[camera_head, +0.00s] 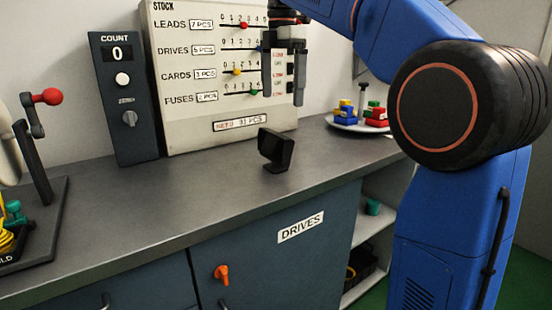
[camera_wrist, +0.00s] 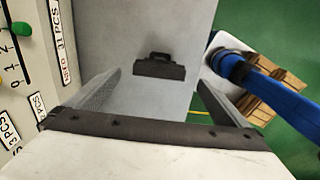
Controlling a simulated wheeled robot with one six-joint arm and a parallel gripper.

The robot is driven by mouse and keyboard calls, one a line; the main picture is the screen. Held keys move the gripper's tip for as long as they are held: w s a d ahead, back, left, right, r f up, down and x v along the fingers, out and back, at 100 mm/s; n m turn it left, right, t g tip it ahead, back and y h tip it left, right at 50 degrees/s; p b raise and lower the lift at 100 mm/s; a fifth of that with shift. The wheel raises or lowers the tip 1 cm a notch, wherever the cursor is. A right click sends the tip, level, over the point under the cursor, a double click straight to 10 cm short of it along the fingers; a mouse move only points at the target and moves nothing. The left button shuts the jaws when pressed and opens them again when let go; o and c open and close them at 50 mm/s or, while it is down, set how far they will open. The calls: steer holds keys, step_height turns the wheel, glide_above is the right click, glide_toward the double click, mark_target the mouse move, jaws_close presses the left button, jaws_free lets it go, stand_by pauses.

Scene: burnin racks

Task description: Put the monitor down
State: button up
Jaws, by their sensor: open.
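The monitor (camera_head: 275,150) is a small black screen on a short foot. It stands upright on the grey counter (camera_head: 190,200), near its front edge and above the DRIVES cabinet door. My gripper (camera_head: 283,99) is open and empty above the monitor, with its fingers pointing down and clear of it. In the wrist view the monitor (camera_wrist: 160,68) shows from above on the counter, in the gap between the two fingers of my gripper (camera_wrist: 160,78). Nothing is held.
The STOCK board (camera_head: 205,125) stands behind, with the COUNT box (camera_head: 122,100) beside it. A white plate (camera_head: 345,126) with coloured blocks sits at the right. A crank stand (camera_head: 40,190) is at the left. The counter between is clear.

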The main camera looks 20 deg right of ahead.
mark_target(280, 152)
step_height(280, 152, down, 17)
steer(key=shift+s+a+f, duration=0.1)
steer(key=shift+a+f, duration=0.05)
stand_by(0.7)
steer(key=c, duration=1)
steer(key=shift+c, duration=0.2)
